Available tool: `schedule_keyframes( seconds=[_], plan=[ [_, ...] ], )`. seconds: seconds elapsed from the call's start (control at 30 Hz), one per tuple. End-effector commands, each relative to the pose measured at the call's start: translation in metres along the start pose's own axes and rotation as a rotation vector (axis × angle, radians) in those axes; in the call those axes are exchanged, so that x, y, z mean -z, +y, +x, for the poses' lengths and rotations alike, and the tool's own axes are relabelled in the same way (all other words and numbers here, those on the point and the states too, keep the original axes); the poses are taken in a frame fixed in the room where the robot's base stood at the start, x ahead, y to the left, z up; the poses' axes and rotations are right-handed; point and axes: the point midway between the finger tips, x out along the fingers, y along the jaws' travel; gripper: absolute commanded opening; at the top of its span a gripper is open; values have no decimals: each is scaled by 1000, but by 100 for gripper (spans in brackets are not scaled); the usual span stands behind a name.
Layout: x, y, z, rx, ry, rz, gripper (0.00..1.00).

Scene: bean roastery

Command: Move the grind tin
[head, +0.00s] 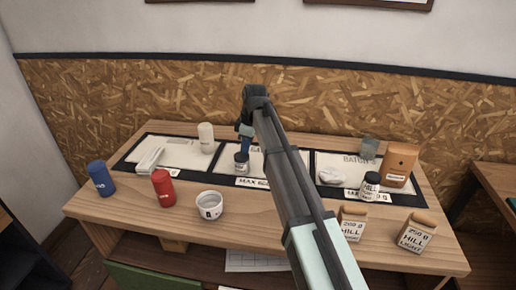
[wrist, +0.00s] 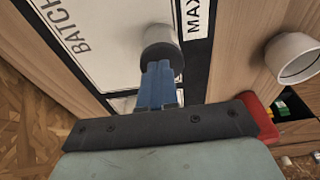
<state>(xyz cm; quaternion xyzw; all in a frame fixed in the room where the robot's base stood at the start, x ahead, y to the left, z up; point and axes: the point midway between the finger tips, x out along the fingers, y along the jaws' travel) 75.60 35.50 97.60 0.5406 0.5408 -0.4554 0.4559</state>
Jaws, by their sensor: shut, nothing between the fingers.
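My gripper (head: 246,145) has blue fingers, shut with nothing between them, over the middle mat. A small dark jar with a grey lid and pale label (head: 241,164) stands at their tips. In the wrist view its round grey lid (wrist: 160,40) shows just beyond the shut fingers (wrist: 158,78); I cannot tell whether they touch. No label readable here names the grind tin, so I cannot tell which container it is. A blue tin (head: 100,178) and a red tin (head: 163,188) stand on bare wood at the left. A similar dark jar (head: 370,187) stands on the right mat.
A white cup (head: 208,205) stands at the front. The left mat (head: 180,148) holds a white canister (head: 206,138) and a white tray (head: 150,160). At right are a glass (head: 369,148), brown bag (head: 400,166), white lump (head: 331,176) and two small bags (head: 352,223) (head: 416,233).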

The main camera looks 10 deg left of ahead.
Motion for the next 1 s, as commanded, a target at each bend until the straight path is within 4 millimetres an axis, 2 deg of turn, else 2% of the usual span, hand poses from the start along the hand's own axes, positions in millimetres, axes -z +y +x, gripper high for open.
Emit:
schedule_keyframes(
  seconds=[0.1,0.23,0.43,0.87,1.0],
  plan=[
    [20,1,3,0,0,-1,0],
    [35,1,6,1,0,-1,0],
    [30,0,20,1,0,1,0],
    [27,-1,26,5,-3,1,0],
    [10,-3,24,6,-6,4,0]
  ],
)
